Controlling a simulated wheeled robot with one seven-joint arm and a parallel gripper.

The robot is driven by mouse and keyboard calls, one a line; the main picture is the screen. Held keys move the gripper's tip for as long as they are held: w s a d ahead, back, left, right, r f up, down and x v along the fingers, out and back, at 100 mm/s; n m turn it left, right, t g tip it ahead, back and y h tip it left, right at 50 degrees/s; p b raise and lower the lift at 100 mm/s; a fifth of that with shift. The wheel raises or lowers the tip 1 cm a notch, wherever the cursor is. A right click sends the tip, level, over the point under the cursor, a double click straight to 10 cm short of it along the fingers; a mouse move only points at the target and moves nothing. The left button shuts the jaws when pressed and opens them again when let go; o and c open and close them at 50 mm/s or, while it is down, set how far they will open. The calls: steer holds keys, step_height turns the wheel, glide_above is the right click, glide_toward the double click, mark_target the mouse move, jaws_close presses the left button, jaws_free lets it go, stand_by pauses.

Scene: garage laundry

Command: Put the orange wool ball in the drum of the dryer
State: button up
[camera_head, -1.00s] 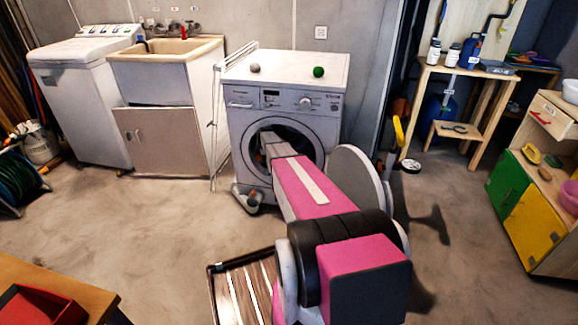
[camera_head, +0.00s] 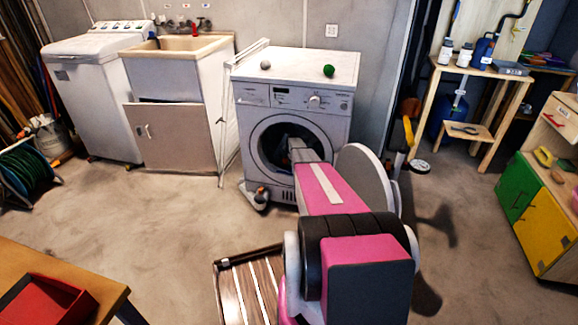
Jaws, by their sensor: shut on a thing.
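The dryer (camera_head: 245,125) is a white front-loader with its round door (camera_head: 368,180) swung open to the right. My pink and grey arm reaches to the dark drum opening (camera_head: 265,140) and covers its lower right part. The fingers of my gripper are hidden at or inside the opening, behind my own arm. I cannot make out the orange wool ball; whatever my gripper holds is hidden too. A grey ball (camera_head: 265,65) and a green ball (camera_head: 329,70) rest apart on the dryer's top.
A grey-white object with a small orange-brown part (camera_head: 256,195) lies at the dryer's lower left corner. A folded rack (camera_head: 229,120) leans between dryer and sink cabinet (camera_head: 175,140). A slatted mat (camera_head: 245,290) lies in front.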

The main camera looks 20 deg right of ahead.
steer(key=shift+w+d+f, duration=0.1)
steer(key=shift+d+f, duration=0.2)
steer(key=shift+f, duration=1.85)
steer(key=shift+f, duration=0.25)
steer(key=o, duration=1)
steer(key=shift+f, duration=0.1)
steer(key=shift+c, duration=0.2)
